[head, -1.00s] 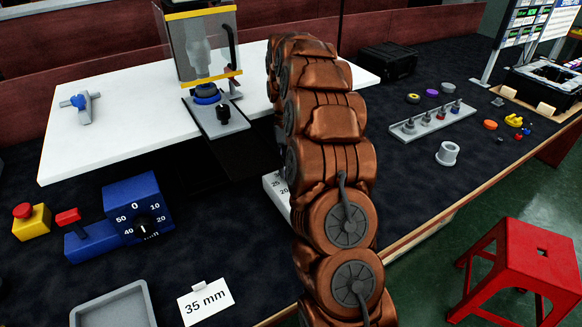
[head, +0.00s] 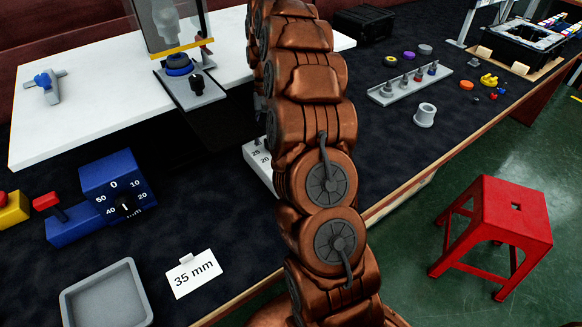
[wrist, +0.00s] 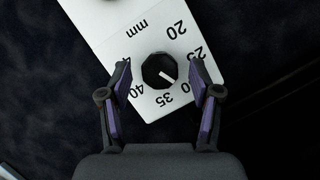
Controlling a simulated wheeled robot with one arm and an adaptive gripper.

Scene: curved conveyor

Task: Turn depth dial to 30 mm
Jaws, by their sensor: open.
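The depth dial is a black knob (wrist: 158,68) with a white pointer line on a white panel (wrist: 110,22) marked mm. Its marks include 20, 35 and 40, and a partly covered one by the right finger. The pointer aims to the lower right, between 35 and 25, near the partly covered mark. My gripper (wrist: 161,66) is open, with one finger on each side of the knob; contact cannot be told. In the head view, the white dial box (head: 257,158) shows beside my arm, which hides the knob and gripper.
A blue box (head: 110,178) with another dial and a red lever stands at the left. A 35 mm card (head: 194,273) and a grey tray (head: 70,309) lie in front. A press fixture (head: 197,88) stands behind. A red stool (head: 515,215) is at right.

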